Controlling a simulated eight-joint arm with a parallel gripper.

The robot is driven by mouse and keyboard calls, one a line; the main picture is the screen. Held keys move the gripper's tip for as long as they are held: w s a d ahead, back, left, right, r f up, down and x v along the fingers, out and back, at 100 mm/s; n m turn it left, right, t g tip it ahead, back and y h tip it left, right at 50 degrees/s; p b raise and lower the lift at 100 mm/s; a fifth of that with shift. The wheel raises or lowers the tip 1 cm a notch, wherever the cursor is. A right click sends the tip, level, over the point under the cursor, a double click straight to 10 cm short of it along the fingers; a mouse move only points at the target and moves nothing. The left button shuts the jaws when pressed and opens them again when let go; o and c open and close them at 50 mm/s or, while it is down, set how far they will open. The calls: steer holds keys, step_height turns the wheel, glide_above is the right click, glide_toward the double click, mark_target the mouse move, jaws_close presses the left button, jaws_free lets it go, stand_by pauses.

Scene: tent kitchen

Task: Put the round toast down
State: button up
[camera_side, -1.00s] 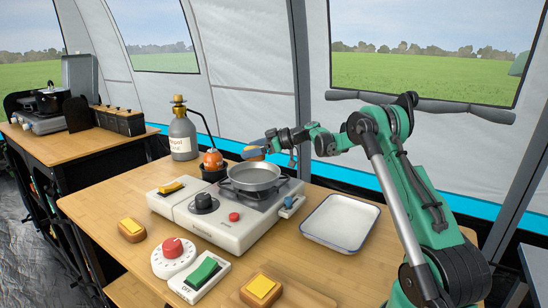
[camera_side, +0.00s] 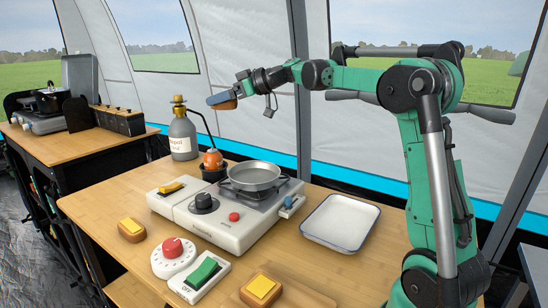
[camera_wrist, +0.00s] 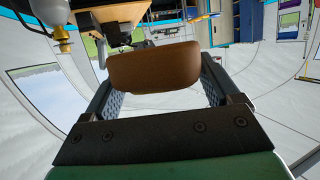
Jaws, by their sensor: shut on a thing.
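My gripper (camera_side: 222,99) is shut on a brown piece of toast (camera_wrist: 152,67), held high in the air above and behind the stove. In the side view the toast (camera_side: 229,105) shows as a small brown edge under a blue finger. In the wrist view it sits between both fingers, with its rounded brown side facing the camera. Its far face is hidden. A pan (camera_side: 254,177) stands on the stove burner, below and to the right of the toast, and looks empty. An empty white tray (camera_side: 341,223) lies right of the stove.
The stove (camera_side: 225,217) stands mid-table. A gas bottle (camera_side: 183,136) and an orange-topped item (camera_side: 212,160) stand behind it. Yellow-topped toast-like pieces lie at the left (camera_side: 131,230) and front (camera_side: 262,288). A red dial (camera_side: 173,250) and green switch (camera_side: 202,273) are in front.

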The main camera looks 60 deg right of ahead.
steer(key=s+a+f, duration=0.1)
steer(key=s+a, duration=0.3)
steer(key=a, duration=0.4)
steer(key=s+a+f, duration=0.1)
steer(key=s+a, duration=0.3)
steer(key=a, duration=0.4)
steer(key=w+d, duration=0.2)
steer(key=d, duration=0.2)
steer(key=w+d+r, duration=0.1)
steer(key=w+d, duration=0.2)
steer(key=d, duration=0.1)
steer(key=w+d+r, duration=0.1)
steer(key=w+d, duration=0.1)
steer(key=d, duration=0.3)
steer(key=shift+w+d+r, duration=0.1)
steer(key=shift+w, duration=0.1)
glide_above(255, 178)
steer(key=f, duration=0.2)
steer(key=shift+r, duration=0.1)
step_height(255, 178, down, 20)
steer(key=shift+r, duration=0.2)
steer(key=shift+f, duration=0.15)
